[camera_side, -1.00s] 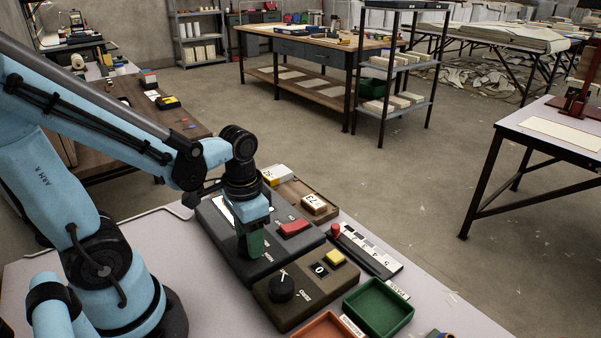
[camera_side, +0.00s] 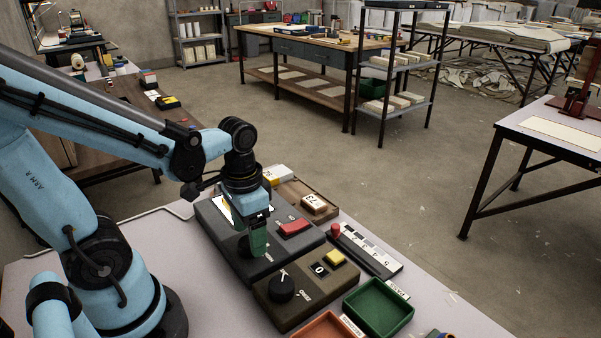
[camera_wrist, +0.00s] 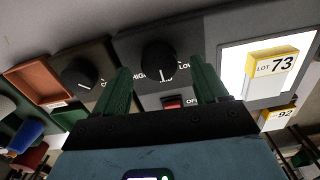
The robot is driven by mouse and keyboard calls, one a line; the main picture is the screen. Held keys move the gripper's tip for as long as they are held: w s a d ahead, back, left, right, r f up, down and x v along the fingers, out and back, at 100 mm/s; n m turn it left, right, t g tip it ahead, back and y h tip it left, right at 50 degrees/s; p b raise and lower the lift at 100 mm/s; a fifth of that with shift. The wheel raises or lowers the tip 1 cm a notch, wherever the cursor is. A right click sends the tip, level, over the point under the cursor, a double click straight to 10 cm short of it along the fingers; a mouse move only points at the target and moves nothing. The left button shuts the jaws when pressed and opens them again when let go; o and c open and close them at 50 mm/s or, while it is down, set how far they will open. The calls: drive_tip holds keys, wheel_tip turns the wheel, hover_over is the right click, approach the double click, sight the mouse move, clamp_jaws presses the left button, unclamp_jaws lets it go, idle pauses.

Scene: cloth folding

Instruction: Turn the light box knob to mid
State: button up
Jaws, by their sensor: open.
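The light box (camera_side: 271,263) is a dark grey case on the table, with a bright lit panel (camera_wrist: 234,66). Its black round knob (camera_wrist: 158,58) shows in the wrist view between the words HIGH and LOW. A short white mark on the knob's near side appears to lie between those words. My gripper (camera_wrist: 163,70) is open, with one green finger on each side of the knob in that view. Whether the fingers touch it is unclear. In the side view my gripper (camera_side: 254,242) is down at the light box and hides the knob.
A red switch (camera_side: 294,228) sits on the light box. A brown box (camera_side: 300,300) in front has its own black knob (camera_side: 281,288) and a yellow button (camera_side: 335,257). A green tray (camera_side: 378,308) and an orange tray (camera_side: 325,328) lie nearby.

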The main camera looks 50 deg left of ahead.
wheel_tip(320, 180, up, 11)
drive_tip(key=shift+f, duration=0.15)
idle(0.5)
drive_tip(key=w+d+f+t, duration=0.3)
drive_tip(key=w+t, duration=0.2)
drive_tip(key=t, duration=0.2)
drive_tip(key=shift+w+n, duration=0.25)
drive_tip(key=shift+n, duration=0.15)
